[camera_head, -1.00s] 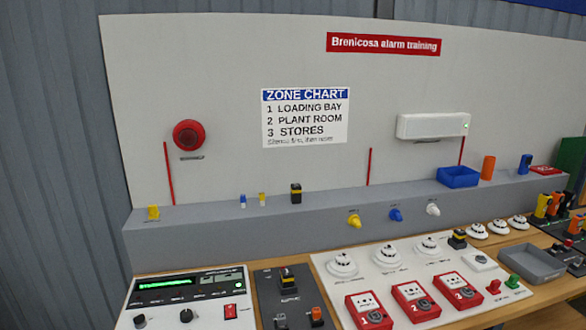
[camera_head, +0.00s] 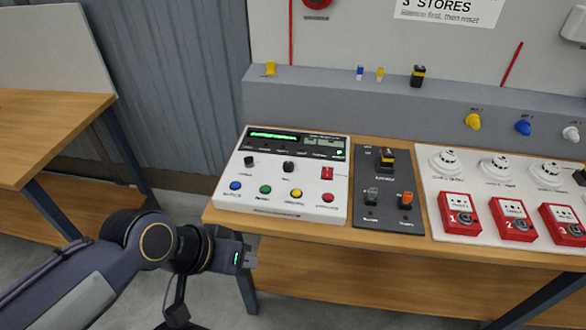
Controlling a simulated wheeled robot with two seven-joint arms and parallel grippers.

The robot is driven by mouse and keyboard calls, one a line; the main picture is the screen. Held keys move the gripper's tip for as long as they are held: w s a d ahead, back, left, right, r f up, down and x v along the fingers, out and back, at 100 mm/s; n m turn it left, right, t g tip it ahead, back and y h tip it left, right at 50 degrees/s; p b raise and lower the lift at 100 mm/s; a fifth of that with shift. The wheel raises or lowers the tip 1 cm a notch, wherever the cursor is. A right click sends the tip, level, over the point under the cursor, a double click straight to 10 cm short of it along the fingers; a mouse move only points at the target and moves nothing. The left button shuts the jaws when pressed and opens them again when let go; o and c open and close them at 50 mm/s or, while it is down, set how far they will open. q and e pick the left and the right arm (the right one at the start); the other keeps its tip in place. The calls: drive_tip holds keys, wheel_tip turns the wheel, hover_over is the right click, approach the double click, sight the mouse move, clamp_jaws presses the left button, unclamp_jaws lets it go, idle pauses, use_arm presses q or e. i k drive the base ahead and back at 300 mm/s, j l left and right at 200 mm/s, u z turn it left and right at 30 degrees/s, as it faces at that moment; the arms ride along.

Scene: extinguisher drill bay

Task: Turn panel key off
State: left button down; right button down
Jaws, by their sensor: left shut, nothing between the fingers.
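The white alarm panel (camera_head: 270,202) stands on the bench at centre, with a lit green display along its top. Two black knobs, one at left (camera_head: 249,161) and one near the middle (camera_head: 289,166), sit below the display. I cannot tell which of them is the key or how it is turned. A red switch (camera_head: 327,172) sits right of them, and coloured buttons line the front. My left gripper (camera_head: 250,256) is shut and empty, below and in front of the panel's left front corner, apart from it. My right gripper is out of view.
A dark switch plate (camera_head: 389,215) with several controls lies right of the panel. Red call points (camera_head: 460,215) and white detectors (camera_head: 445,160) are farther right. The bench front edge (camera_head: 330,232) lies between gripper and panel. Another wooden table (camera_head: 45,125) stands at left.

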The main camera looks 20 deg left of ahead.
sight(248, 160)
drive_tip(key=i+j+u, duration=0.1)
drive_tip(key=j+u, duration=0.15)
drive_tip(key=i+j+u, duration=0.1)
drive_tip(key=j+u, duration=0.15)
drive_tip(key=j, duration=0.2)
drive_tip(key=i+j+u, duration=0.35)
drive_tip(key=j+u, duration=0.15)
drive_tip(key=j, duration=0.15)
